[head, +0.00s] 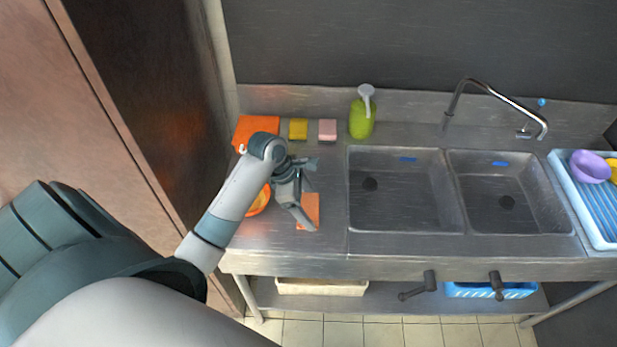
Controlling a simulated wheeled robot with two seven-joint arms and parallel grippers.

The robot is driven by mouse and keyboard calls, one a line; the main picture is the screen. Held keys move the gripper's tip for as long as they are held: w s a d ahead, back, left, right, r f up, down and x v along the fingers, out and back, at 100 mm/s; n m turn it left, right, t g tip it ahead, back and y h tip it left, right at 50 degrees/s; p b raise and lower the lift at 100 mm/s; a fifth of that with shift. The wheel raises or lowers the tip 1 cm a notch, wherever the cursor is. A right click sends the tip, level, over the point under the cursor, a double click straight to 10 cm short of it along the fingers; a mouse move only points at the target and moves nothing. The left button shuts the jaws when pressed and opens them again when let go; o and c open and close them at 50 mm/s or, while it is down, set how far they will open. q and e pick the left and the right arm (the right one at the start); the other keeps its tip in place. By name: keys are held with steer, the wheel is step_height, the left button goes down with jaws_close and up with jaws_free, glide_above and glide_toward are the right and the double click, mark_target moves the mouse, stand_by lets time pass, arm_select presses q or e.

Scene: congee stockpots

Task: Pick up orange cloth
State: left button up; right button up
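A flat orange cloth (312,205) lies on the steel counter just left of the left sink basin. My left gripper (309,194) is over it, fingers spread apart with nothing seen between them, and hides part of the cloth. I cannot tell whether the fingers touch it. A larger orange piece (256,126) lies at the back left corner of the counter, partly behind my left arm's wrist. My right gripper is not in view.
An orange bowl (261,203) is partly hidden behind my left forearm. A yellow sponge (298,128), a pink sponge (327,129) and a green soap bottle (362,118) stand along the back. Two empty basins (404,190) and a blue dish rack (560,172) are to the right.

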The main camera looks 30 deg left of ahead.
mark_target(315, 207)
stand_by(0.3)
arm_select(q)
steer(key=shift+r, duration=0.45)
step_height(315, 207, up, 3)
steer(key=shift+s+d+r+b, duration=0.1)
steer(key=shift+b, duration=0.8)
steer(key=s+d+r+p, duration=0.1)
steer(key=s+d+r, duration=0.5)
steer(key=s, duration=0.3)
steer(key=shift+s+d+r, duration=0.15)
steer(key=shift+s+r, duration=0.15)
steer(key=shift+r, duration=0.15)
